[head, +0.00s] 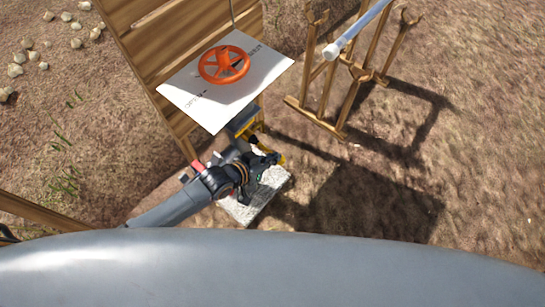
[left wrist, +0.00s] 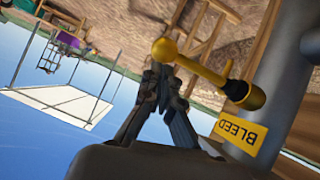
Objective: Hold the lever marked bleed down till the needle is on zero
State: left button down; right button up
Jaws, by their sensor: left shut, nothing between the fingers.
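The bleed lever (left wrist: 205,71) is yellow, with a round knob at one end and a thicker grip at the other, in the left wrist view. A yellow plate marked BLEED (left wrist: 240,134) is beside it on a grey post. My left gripper (left wrist: 168,76) is shut and empty, its fingertips close to the knob end; I cannot tell whether they touch. In the head view my left gripper (head: 270,160) is low in front of the wooden stand, with yellow parts just beside it. No gauge or needle shows. My right gripper is not in view.
A white panel (head: 190,92) with an orange handwheel (head: 224,65) sits above my left gripper. A pale stone slab (head: 257,196) lies below it. A wooden rack (head: 343,88) holding a grey-white pipe (head: 355,31) stands to the right. Bare dirt lies around.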

pick_arm(q)
jog(key=shift+s+f, duration=0.1)
jog(key=shift+f, duration=0.05)
jog(key=shift+d+f, duration=0.1)
jog(key=shift+f, duration=0.1)
dwell(0.3)
jog(key=shift+f+y, duration=0.1)
jog(key=shift+y, duration=0.2)
jog(key=shift+m+t+y, duration=0.5)
jog(key=shift+m+y, duration=0.1)
jog(key=shift+m, duration=0.2)
notch_tip(320, 180, down, 5)
jog(key=shift+s+d+f+b, duration=0.1)
jog(key=shift+s+f+b, duration=0.1)
jog(key=shift+b, duration=0.15)
jog(key=shift+s+f, duration=0.1)
dwell(1.5)
dwell(0.5)
